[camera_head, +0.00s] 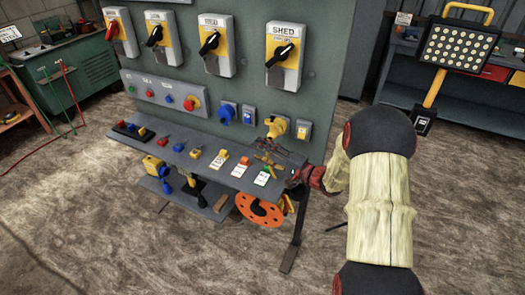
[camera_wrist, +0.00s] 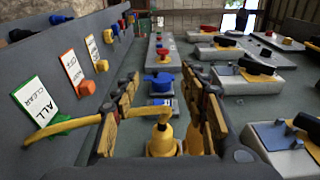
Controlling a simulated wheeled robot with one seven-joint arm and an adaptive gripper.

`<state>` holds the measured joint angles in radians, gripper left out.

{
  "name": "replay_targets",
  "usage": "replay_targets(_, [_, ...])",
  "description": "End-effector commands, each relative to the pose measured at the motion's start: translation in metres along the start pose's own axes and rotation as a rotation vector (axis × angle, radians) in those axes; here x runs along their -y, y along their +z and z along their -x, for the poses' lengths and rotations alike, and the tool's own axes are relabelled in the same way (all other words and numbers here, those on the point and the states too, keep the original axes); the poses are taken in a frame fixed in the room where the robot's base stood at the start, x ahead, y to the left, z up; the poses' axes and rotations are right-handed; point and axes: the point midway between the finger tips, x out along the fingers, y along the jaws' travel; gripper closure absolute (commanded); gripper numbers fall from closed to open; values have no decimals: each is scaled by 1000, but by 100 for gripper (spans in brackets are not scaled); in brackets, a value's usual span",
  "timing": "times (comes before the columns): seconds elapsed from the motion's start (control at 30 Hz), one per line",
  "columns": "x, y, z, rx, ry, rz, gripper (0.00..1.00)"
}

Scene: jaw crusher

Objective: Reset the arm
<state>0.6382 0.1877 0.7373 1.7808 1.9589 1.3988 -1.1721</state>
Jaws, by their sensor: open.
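My gripper (camera_wrist: 165,95) is open in the wrist view, with one wooden-looking finger at left and one at right. A yellow plug or socket (camera_wrist: 162,140) shows between and below the fingers, and I cannot tell whether they touch it. In the head view my gripper (camera_head: 268,152) is small, just above the shelf's right end and close to the panel. The same yellow fitting (camera_head: 276,127) sits on the panel beside it. My arm reaches in from the right.
The grey panel (camera_head: 330,60) carries several rotary switches, including one marked SHED (camera_head: 284,55). The shelf (camera_head: 225,180) below holds coloured tags and locks. A work lamp (camera_head: 458,46) stands at right. Open floor lies in front.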

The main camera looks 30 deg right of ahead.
Motion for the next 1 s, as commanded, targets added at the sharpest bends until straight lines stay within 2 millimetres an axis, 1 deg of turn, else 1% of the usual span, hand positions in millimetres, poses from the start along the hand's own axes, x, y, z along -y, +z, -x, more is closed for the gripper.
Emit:
replay_targets(0.37, [0, 0, 0, 0, 0, -2, 56])
replay_targets(0.5, [-2, -1, 0, -3, 7, -64, 56])
replay_targets(0.57, [-9, 4, 0, 11, 34, -119, 56])
replay_targets(0.67, [-36, 33, 6, 86, 134, -237, 56])
replay_targets(0.7, [-48, 49, 11, 123, 186, -280, 56])
replay_targets(0.77, [-60, 72, 20, 179, 265, -334, 56])
replay_targets(0.8, [-64, 87, 27, 215, 320, -356, 56])
replay_targets(0.87, [-67, 110, 39, 271, 409, -378, 56])
replay_targets(0.9, [-67, 128, 48, 311, 474, -382, 56])
replay_targets(0.97, [-64, 153, 62, 368, 577, -372, 56])
replay_targets(1.0, [-61, 169, 73, 404, 647, -354, 56])
